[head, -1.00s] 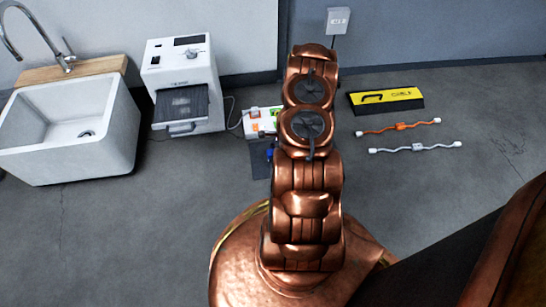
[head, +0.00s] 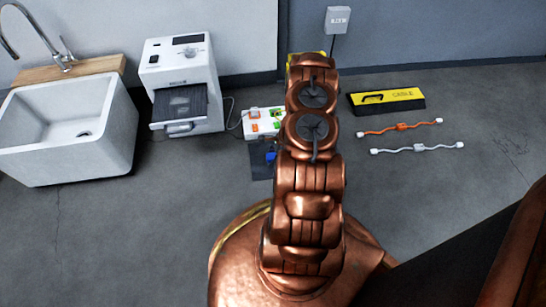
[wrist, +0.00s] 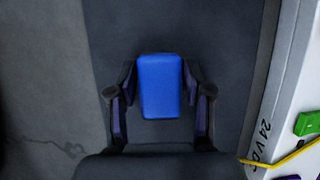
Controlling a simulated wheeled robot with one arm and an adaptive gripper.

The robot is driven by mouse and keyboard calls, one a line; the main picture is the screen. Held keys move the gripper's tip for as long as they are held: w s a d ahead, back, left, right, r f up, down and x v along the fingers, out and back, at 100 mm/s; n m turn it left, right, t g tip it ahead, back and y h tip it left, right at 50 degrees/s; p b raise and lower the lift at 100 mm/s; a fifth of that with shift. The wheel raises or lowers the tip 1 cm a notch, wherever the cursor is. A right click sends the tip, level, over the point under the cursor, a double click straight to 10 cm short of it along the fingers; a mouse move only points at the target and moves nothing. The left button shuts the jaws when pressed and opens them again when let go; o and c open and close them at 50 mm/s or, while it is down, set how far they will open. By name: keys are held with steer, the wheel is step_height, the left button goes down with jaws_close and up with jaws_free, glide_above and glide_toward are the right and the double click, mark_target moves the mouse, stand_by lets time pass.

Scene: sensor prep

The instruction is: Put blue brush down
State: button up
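The blue brush shows as a blue block (wrist: 160,86) in the middle of the wrist view. The fingers of my gripper (wrist: 160,80) lie against its left and right sides, shut on it. A dark mat (wrist: 200,25) lies beneath; whether the brush touches it I cannot tell. In the head view a small blue part of the brush (head: 271,157) shows over the dark mat (head: 262,170), left of my arm. My gripper itself is hidden behind my arm there.
A white board (head: 252,127) with orange and green parts lies just behind the mat; its edge (wrist: 285,75) is close on the right in the wrist view. A white machine (head: 180,75) and sink (head: 70,135) stand left. A yellow-black cable case (head: 387,101) and two cables (head: 400,127) lie right.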

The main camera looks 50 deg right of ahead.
steer(key=shift+o, duration=1)
steer(key=shift+r, duration=0.15)
